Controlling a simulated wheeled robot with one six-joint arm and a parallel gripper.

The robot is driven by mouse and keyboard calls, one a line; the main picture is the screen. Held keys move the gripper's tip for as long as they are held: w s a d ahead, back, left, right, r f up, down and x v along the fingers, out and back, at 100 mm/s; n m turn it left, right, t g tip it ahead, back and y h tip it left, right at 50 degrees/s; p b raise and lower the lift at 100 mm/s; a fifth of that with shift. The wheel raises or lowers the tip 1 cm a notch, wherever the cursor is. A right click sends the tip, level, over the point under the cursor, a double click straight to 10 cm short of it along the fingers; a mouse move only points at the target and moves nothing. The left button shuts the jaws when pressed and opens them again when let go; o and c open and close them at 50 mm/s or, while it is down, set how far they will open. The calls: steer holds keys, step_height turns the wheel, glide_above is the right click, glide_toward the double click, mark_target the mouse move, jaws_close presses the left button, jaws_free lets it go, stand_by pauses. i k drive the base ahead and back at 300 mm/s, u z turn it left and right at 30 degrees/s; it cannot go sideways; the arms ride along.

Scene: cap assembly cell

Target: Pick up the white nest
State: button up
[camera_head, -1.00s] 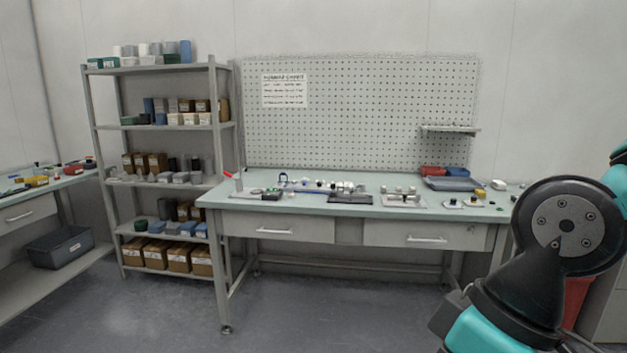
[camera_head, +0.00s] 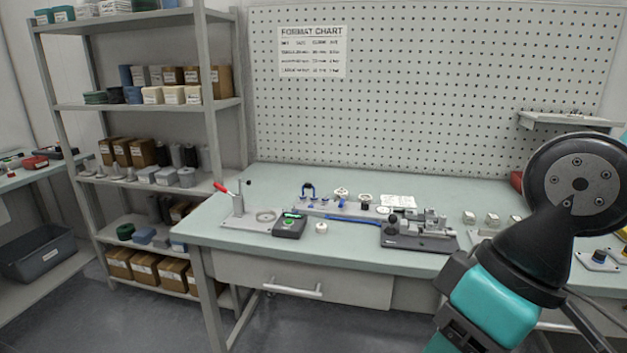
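A small white round piece (camera_head: 321,227) lies on the workbench, to the right of a dark box with a green button. Two more small pale round pieces (camera_head: 341,193) stand farther back, by the blue-topped parts. I cannot tell for sure which of these is the white nest. Nothing is seen touching the front white piece. My gripper is not in view; only links of my arm show at the right, covering part of the bench.
The bench (camera_head: 210,232) carries a red-handled toggle fixture (camera_head: 238,203), the dark box (camera_head: 290,227), a blue strip (camera_head: 354,219) and a grey vise-like fixture (camera_head: 420,228). Small pale blocks (camera_head: 491,219) stand at right. A loaded shelf (camera_head: 170,103) stands left. The bench's front left is clear.

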mark_target(337, 195)
steer(key=u, duration=0.3)
steer(key=i, duration=1.6)
steer(key=u, duration=0.35)
